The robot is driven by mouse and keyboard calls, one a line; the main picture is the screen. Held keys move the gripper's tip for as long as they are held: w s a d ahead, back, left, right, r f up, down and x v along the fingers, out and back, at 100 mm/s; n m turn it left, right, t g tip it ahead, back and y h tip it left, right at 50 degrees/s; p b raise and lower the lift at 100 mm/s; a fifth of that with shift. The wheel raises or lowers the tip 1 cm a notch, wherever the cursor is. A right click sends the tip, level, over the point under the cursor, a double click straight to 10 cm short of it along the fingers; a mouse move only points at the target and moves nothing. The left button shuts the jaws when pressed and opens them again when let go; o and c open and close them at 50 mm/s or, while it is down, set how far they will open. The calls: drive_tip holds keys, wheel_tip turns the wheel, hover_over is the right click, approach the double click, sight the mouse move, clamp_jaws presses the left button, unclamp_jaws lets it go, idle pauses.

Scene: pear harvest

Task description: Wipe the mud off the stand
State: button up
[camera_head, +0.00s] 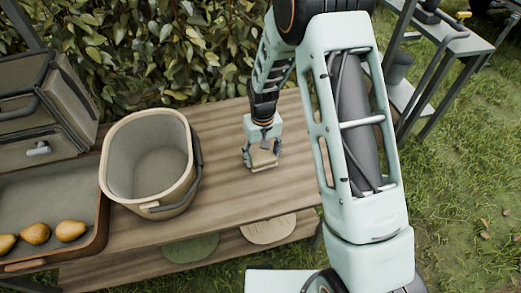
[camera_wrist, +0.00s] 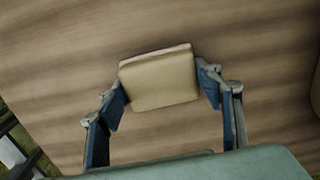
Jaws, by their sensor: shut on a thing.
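My gripper (camera_head: 262,150) is shut on a tan sponge-like block (camera_head: 264,160), low over the wooden stand (camera_head: 225,125), right of the bucket. In the wrist view the block (camera_wrist: 160,80) sits between the two blue finger pads of my gripper (camera_wrist: 162,88). I cannot tell whether the block touches the wood. The stand's top (camera_wrist: 270,50) shows brown grain and soft darker bands. No distinct mud patch can be made out in either view; the wood under the block and gripper is hidden.
A beige bucket (camera_head: 117,175) with a dark handle stands left of my gripper. A tray (camera_head: 98,222) with three pears is at the far left, before a drawer box (camera_head: 30,110). Green and beige flat pieces (camera_head: 268,229) lie on the lower shelf. Leafy bushes (camera_head: 150,50) back the stand.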

sight(257, 174)
drive_tip(key=shift+s+d+f, duration=0.1)
drive_tip(key=shift+s+d, duration=0.15)
drive_tip(key=shift+s, duration=0.7)
drive_tip(key=shift+s+d, duration=0.25)
drive_tip(key=shift+s, duration=0.65)
